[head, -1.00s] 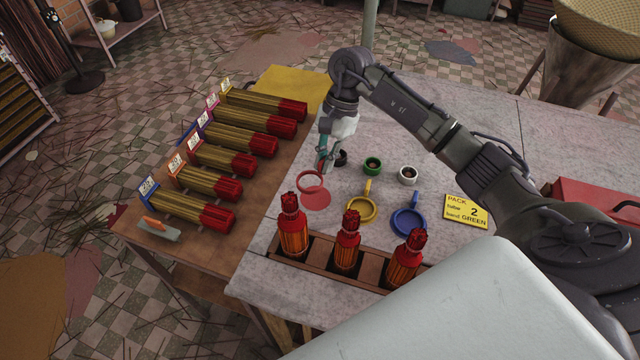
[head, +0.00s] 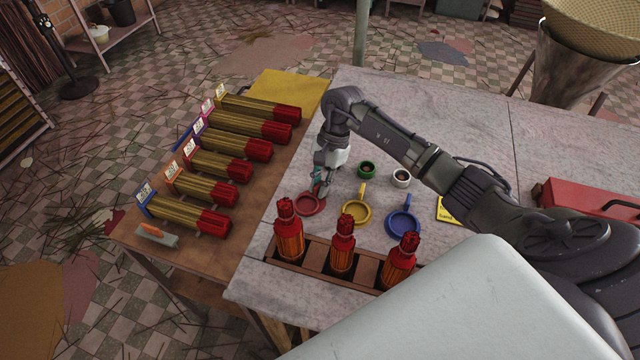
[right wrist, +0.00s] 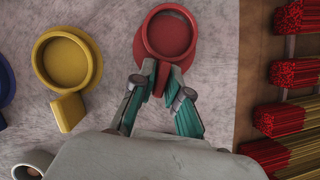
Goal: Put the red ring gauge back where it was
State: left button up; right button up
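The red ring gauge (head: 309,213) lies at the left of the marble tabletop, over the red round mark where it was held before. My left gripper is not in view.
The yellow ring gauge (head: 355,221) and blue ring gauge (head: 404,236) lie to the right. A wooden rack (head: 314,279) with red-topped bundles stands in front. Incense bundles (head: 240,128) lie on the left bench.

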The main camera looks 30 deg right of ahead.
jog(key=shift+o, duration=1.4)
jog(key=shift+r, duration=0.15)
jog(key=shift+d+r, duration=0.1)
jog(key=shift+r, duration=0.1)
jog(key=b+v, duration=0.2)
jog(key=v, duration=0.9)
jog(key=shift+r, duration=0.3)
jog(key=shift+d, duration=0.1)
